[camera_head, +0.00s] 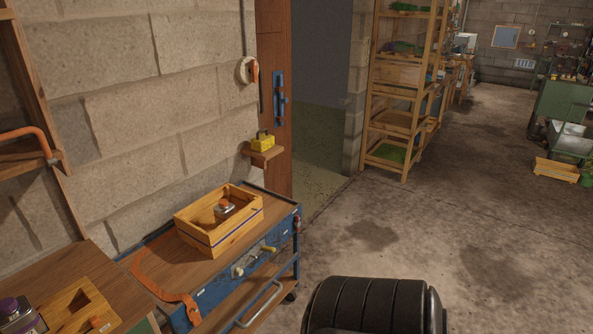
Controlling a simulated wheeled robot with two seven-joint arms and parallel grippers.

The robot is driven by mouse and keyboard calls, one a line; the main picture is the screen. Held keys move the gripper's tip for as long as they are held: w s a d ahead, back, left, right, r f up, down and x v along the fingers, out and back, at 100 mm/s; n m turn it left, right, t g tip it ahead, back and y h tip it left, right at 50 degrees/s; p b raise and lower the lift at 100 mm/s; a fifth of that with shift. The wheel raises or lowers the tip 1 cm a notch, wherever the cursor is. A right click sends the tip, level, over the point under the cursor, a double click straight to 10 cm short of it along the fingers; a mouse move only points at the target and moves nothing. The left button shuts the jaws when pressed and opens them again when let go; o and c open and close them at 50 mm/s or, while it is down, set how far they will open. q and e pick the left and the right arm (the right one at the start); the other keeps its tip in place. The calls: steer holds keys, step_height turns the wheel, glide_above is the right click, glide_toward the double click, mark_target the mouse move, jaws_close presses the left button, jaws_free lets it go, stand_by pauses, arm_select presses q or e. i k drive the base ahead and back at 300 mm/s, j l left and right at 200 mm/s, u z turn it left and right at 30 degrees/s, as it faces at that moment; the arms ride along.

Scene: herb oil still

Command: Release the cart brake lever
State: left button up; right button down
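A blue cart (215,296) with a wooden top stands by the block wall at the lower middle. On its front side are a small lever with a yellow end (268,249) and a pale round knob (238,271). A small dark and reddish part (296,223) sits at the right corner. I cannot tell for sure which of these is the brake lever, or its setting. A grey bar handle (262,304) is lower on the cart. Neither of my grippers is in view.
A wooden crate (240,232) holding a metal item with an orange-red top stands on the cart. An orange strap (150,281) hangs over its left end. A bench (82,262) adjoins at left. A doorway lies behind; wooden shelving (408,122) stands beyond.

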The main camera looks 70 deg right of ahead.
mark_target(296, 224)
steer(key=z, duration=2.25)
